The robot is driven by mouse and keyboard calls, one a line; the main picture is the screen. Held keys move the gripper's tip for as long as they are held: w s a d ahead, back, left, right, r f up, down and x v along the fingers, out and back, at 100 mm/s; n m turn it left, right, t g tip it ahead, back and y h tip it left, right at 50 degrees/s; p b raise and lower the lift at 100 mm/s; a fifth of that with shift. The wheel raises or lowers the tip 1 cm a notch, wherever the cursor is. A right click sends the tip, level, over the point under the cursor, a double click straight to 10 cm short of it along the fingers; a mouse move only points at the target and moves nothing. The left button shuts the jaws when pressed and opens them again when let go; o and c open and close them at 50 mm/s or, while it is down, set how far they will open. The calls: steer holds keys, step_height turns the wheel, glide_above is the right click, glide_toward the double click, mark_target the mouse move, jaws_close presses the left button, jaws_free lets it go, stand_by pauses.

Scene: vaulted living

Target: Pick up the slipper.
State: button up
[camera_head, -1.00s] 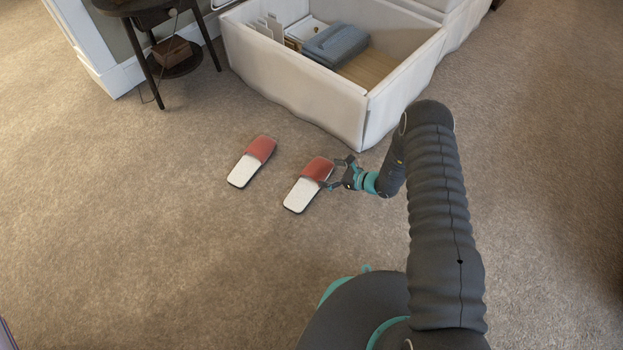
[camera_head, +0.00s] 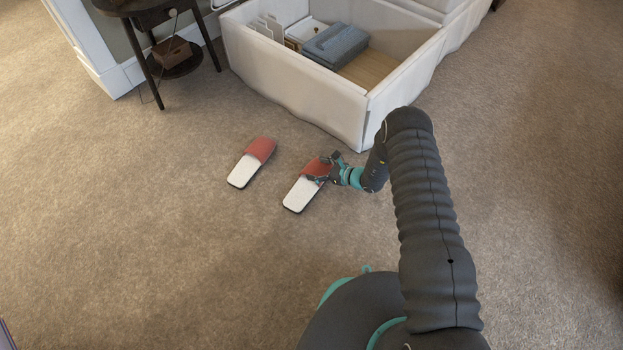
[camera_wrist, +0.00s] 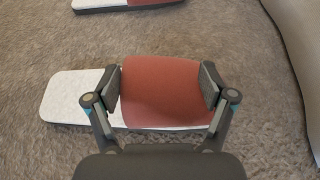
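Two slippers with red uppers and white soles lie on the carpet. The right slipper (camera_head: 300,192) is at my gripper (camera_head: 323,168), and the left slipper (camera_head: 250,163) lies apart from it. In the wrist view, my gripper (camera_wrist: 160,88) has one finger on each side of the red upper of the near slipper (camera_wrist: 165,92). The fingers stand apart and close to the upper's sides; I cannot tell whether they touch it. The slipper lies flat on the carpet. The other slipper (camera_wrist: 120,5) shows partly at the top edge of the wrist view.
A white open storage box (camera_head: 300,95) with a grey-blue folded item (camera_head: 337,45) inside stands behind the slippers. A dark round side table (camera_head: 165,12) is at the upper left. The carpet left and in front is clear.

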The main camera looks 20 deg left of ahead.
steer(key=shift+f, duration=0.1)
steer(key=shift+c, duration=1)
